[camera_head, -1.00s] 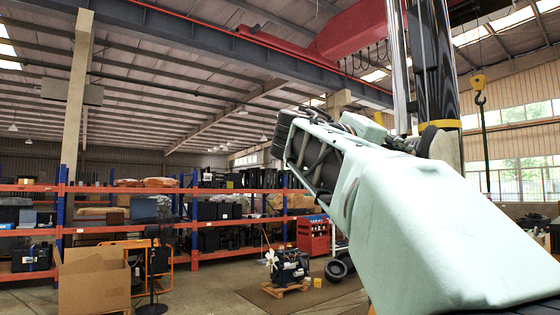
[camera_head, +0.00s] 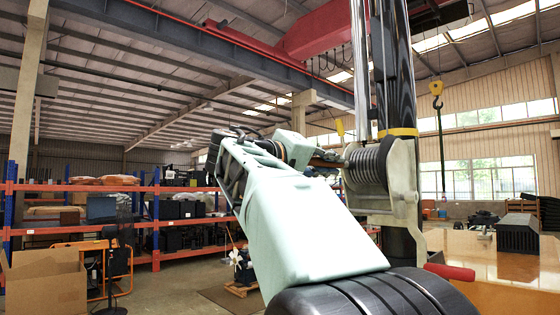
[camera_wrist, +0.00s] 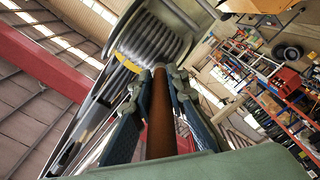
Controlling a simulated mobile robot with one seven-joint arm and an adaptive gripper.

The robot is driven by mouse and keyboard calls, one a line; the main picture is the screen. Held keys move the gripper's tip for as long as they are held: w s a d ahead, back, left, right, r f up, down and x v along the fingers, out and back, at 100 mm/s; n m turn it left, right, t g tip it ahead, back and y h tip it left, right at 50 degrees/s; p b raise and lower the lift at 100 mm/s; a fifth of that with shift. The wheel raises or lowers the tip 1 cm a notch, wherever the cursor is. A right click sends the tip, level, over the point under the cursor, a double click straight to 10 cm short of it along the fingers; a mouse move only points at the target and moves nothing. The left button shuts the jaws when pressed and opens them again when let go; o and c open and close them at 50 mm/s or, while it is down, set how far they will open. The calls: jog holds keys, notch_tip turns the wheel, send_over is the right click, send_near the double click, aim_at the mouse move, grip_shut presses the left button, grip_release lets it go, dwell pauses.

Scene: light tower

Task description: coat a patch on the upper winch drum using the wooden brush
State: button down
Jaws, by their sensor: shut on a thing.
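The upper winch drum (camera_head: 366,166), wound with grey cable, sits on the mast in a pale flanged housing. It also fills the upper middle of the wrist view (camera_wrist: 158,38). My gripper (camera_head: 318,160) is left of the drum, pointing at it. In the wrist view its two dark fingers (camera_wrist: 160,105) are shut on the brown handle of the wooden brush (camera_wrist: 162,115). The brush (camera_head: 328,161) extends toward the drum. Its far end appears close to the windings; I cannot tell whether it touches. The bristles are not clearly visible.
The dark mast (camera_head: 398,75) with a yellow band rises behind the drum. A yellow crane hook (camera_head: 437,92) hangs at the right. A black tyre-like form (camera_head: 375,295) and a red handle (camera_head: 450,272) are in the foreground. Shelving (camera_head: 100,205) stands at the back left.

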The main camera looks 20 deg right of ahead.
jog(key=shift+w+a, duration=0.2)
jog(key=shift+w, duration=0.35)
jog(key=shift+b+v, duration=0.8)
jog(key=shift+v, duration=2.25)
jog(key=shift+b+v, duration=0.3)
jog(key=shift+v, duration=1.15)
jog(key=shift+s, duration=0.1)
jog(key=shift+p+x, duration=0.35)
jog(key=shift+x, duration=3.25)
